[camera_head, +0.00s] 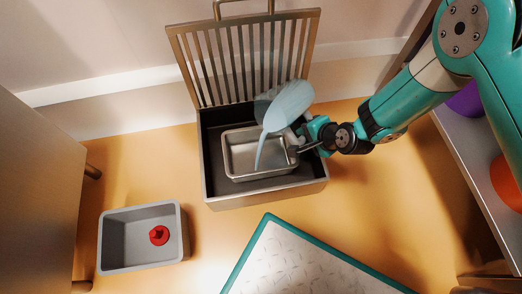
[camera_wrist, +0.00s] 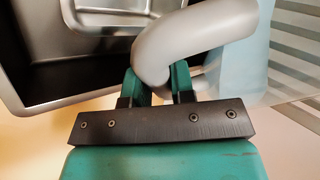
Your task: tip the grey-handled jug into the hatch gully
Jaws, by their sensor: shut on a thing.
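The jug (camera_head: 288,103) is a translucent pale-blue vessel, tipped over the hatch gully, its mouth toward the lower left. A pale-blue stream (camera_head: 262,148) falls from it toward a metal pan (camera_head: 231,158) inside the gully. The hatch gully (camera_head: 265,200) is a dark-lined metal box with its slatted lid (camera_head: 195,60) raised at the back. My gripper (camera_head: 303,138) is at the gully's right side, shut on the grey handle, which fills the middle of the wrist view (camera_wrist: 180,45). The jug's body (camera_wrist: 237,70) is right of the handle there. Its contents are hard to see.
A grey bin (camera_head: 115,255) with a red object (camera_head: 159,235) stands on the floor at the lower left. A green-edged white mat or board (camera_head: 300,265) lies in front. A cabinet (camera_head: 35,200) is at left; shelves (camera_head: 460,140) with purple and orange items are at right.

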